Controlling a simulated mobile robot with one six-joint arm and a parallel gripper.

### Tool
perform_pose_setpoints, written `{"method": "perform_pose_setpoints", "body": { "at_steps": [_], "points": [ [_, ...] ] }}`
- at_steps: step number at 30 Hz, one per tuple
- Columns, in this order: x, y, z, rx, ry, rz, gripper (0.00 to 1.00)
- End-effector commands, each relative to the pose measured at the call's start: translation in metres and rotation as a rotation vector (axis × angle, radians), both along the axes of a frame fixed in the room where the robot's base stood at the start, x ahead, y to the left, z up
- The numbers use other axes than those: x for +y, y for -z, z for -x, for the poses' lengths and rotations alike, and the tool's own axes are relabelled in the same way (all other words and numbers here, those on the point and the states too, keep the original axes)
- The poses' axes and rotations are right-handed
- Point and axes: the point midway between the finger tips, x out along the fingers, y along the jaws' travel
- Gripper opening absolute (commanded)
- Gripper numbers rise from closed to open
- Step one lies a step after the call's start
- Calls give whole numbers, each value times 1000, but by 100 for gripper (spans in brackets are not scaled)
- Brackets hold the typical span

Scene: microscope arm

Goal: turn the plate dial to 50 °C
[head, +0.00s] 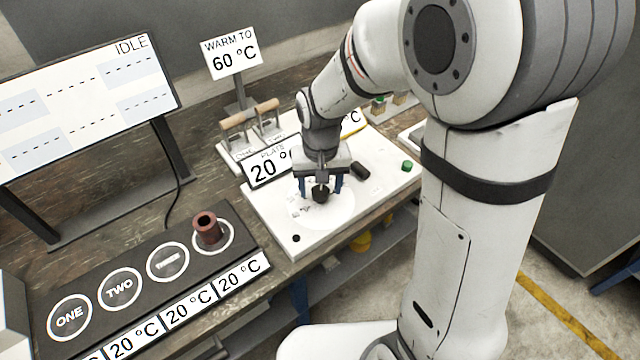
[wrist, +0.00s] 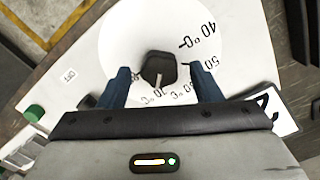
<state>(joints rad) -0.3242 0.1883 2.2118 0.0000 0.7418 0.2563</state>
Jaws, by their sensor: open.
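The plate dial is a black knob (wrist: 158,68) on a round white scale (wrist: 128,42) in the wrist view. A pale line on the knob points down the picture, towards my gripper's body. Scale marks 40 °C and 50 °C show to its right; lower marks are partly hidden. In the head view the knob (head: 320,194) sits on the white panel (head: 268,212), below a sign (head: 266,168) reading PLATE 20 °C. My gripper (wrist: 164,76) is open, its blue fingers either side of the knob with gaps; it also shows in the head view (head: 321,184).
A sign (head: 233,52) reads WARM TO 60 °C. The screen (head: 85,95) says IDLE. A dark cylinder (head: 360,171) and a green button (head: 407,165) are right of the dial. A brown ring-shaped piece (head: 207,228) stands on the black station strip (head: 145,290) at left.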

Motion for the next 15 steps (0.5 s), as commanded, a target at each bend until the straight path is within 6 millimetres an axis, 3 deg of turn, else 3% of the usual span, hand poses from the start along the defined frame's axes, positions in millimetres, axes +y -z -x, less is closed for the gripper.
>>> {"method": "perform_pose_setpoints", "body": {
  "at_steps": [10, 15],
  "points": [
    [0, 5, 0, 0, -1, 0, 58],
    [0, 5, 0, 0, -1, 0, 44]
  ]
}}
